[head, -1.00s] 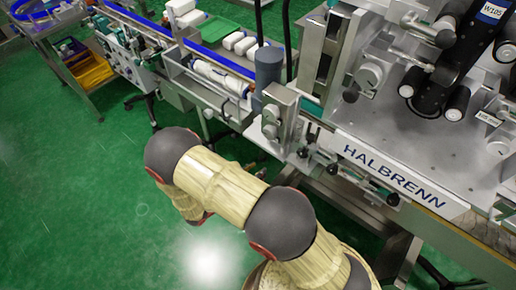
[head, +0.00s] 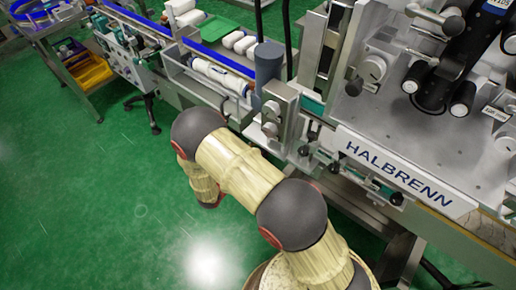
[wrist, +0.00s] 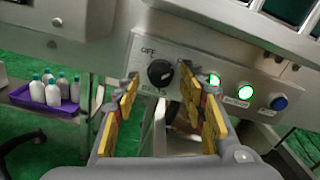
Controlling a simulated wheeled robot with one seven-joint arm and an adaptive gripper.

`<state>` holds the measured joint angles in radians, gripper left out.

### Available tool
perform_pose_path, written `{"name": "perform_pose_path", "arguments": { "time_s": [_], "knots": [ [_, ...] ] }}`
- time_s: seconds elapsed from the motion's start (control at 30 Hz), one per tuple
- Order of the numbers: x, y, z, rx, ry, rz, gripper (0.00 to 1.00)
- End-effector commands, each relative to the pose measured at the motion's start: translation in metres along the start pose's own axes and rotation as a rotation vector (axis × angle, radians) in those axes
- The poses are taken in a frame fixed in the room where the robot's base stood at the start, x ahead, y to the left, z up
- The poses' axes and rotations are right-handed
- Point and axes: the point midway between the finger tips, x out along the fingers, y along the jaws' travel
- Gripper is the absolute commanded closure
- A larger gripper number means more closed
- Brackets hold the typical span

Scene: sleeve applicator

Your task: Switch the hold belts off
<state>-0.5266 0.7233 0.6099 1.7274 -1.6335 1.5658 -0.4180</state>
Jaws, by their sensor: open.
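In the wrist view a black rotary knob (wrist: 160,73) sits on a grey metal panel (wrist: 205,58). "OFF" is printed at its upper left, and lettering below it reads like "BELTS". The label at its upper right is partly covered by my right finger. The knob's pointer direction is too dark to tell. My gripper (wrist: 160,86) is open, with yellow pads on both fingers. The knob shows between the fingertips; I cannot tell whether they touch it. In the head view my gripper and the knob are hidden.
A purple tray (wrist: 38,100) of white bottles stands at left. The HALBRENN machine (head: 440,120) fills the head view's right; green floor (head: 90,200) is open at left.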

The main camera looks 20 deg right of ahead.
Motion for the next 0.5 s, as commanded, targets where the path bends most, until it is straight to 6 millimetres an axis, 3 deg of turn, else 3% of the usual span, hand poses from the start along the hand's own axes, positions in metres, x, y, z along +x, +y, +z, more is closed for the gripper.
{"name": "perform_pose_path", "arguments": {
  "time_s": [0.2,0.5],
  "knots": [
    [0.0,-0.0001,0.0003,0.0,0.0,0.0,0.59],
    [-0.0002,-0.0002,0.0002,0.0,0.0,0.0,0.76]
  ]
}}
